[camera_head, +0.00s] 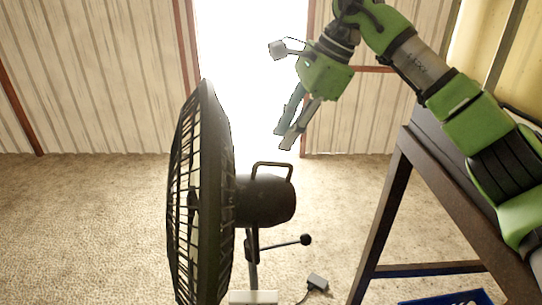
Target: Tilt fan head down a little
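A black fan stands on the floor, its round caged head (203,200) seen nearly edge-on and facing left. Its motor housing (266,199) sits behind the cage on the right, with a loop handle (272,166) on top. A thin stand (252,260) with a side knob (305,240) shows below the housing. My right gripper (284,140) hangs above and slightly right of the handle, fingers pointing down-left, apart from the fan. Its two fingers lie close together in this view, and the gap between them is unclear. My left gripper is not in view.
A dark metal-legged table (385,215) stands at the right, under my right arm. A blue item (450,298) lies below it. A small grey box with a cord (317,283) lies on the carpet near the stand. A bright doorway (250,60) opens behind; the carpet at left is clear.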

